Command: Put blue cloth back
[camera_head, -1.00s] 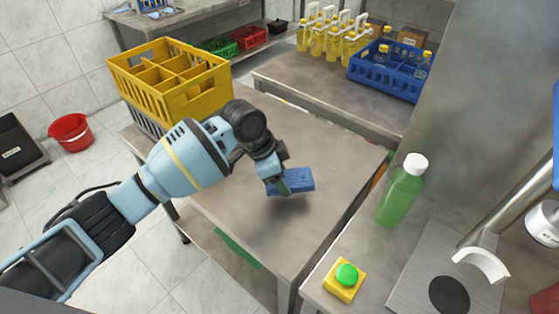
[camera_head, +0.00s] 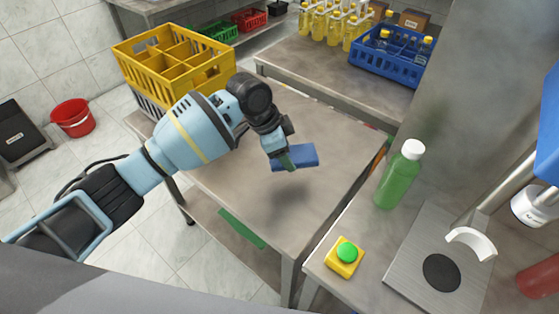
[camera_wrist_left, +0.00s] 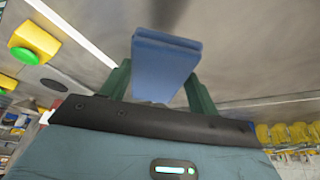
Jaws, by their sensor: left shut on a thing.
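The blue cloth (camera_head: 300,158) is a folded, flat blue block held above the steel table (camera_head: 230,199). My left gripper (camera_head: 285,163) is shut on it. In the left wrist view the cloth (camera_wrist_left: 164,66) sits between the two green fingers of my left gripper (camera_wrist_left: 160,88). A shadow lies on the table below, so the cloth is clear of the surface. My right gripper is not in view.
A yellow divided crate (camera_head: 175,70) stands at the table's back left. A green bottle (camera_head: 399,177) and a yellow box with a green button (camera_head: 345,256) stand on the right counter. A blue crate (camera_head: 390,60) with bottles is behind. The middle of the table is clear.

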